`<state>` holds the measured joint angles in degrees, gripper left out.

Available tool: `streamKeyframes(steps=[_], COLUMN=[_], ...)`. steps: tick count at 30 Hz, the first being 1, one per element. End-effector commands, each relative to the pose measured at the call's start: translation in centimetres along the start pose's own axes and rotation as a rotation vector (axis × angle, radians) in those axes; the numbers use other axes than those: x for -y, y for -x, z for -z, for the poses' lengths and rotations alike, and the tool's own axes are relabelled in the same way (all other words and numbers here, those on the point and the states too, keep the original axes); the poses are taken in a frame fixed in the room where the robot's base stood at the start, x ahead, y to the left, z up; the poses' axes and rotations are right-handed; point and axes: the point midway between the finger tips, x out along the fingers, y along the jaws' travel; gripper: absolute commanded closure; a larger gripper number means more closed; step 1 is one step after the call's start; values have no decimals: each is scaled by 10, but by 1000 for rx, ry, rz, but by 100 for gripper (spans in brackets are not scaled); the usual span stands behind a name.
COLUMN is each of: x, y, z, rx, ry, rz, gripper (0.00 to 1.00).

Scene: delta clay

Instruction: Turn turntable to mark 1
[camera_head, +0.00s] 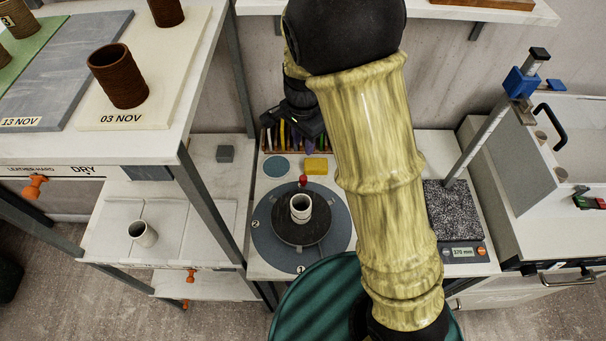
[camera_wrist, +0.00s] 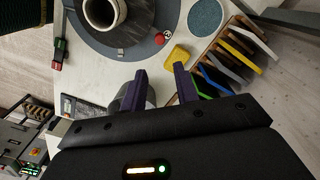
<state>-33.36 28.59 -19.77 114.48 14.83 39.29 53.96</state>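The turntable has a dark round wheel (camera_head: 300,228) inside a blue-grey ring (camera_head: 270,250). The wheel shows in the wrist view too (camera_wrist: 85,18). A red knob (camera_head: 303,181) sits at its far edge; the wrist view also shows the knob (camera_wrist: 159,39). Mark 1 (camera_head: 300,268) is on the ring's near side and mark 2 (camera_head: 255,223) on its left. A pale cup (camera_head: 300,208) stands upright on the wheel. My gripper (camera_wrist: 160,69) is open, its two purple fingers apart with nothing held. It is beyond the turntable, near the knob but apart from it.
A rack of coloured tools (camera_wrist: 235,55) stands close beside my gripper. A yellow block (camera_head: 316,164) and a blue-grey disc (camera_head: 275,167) lie behind the turntable. A scale (camera_head: 463,252) is at the right. Shelves with pots stand at the left.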

Motion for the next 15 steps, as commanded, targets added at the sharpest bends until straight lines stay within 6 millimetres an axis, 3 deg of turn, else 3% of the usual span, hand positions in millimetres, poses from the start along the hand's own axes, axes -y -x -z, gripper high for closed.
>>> streamKeyframes(steps=[15], x=[-2], y=[-90], z=[0], rx=[2], ry=[-2], rz=[-5], gripper=[70])
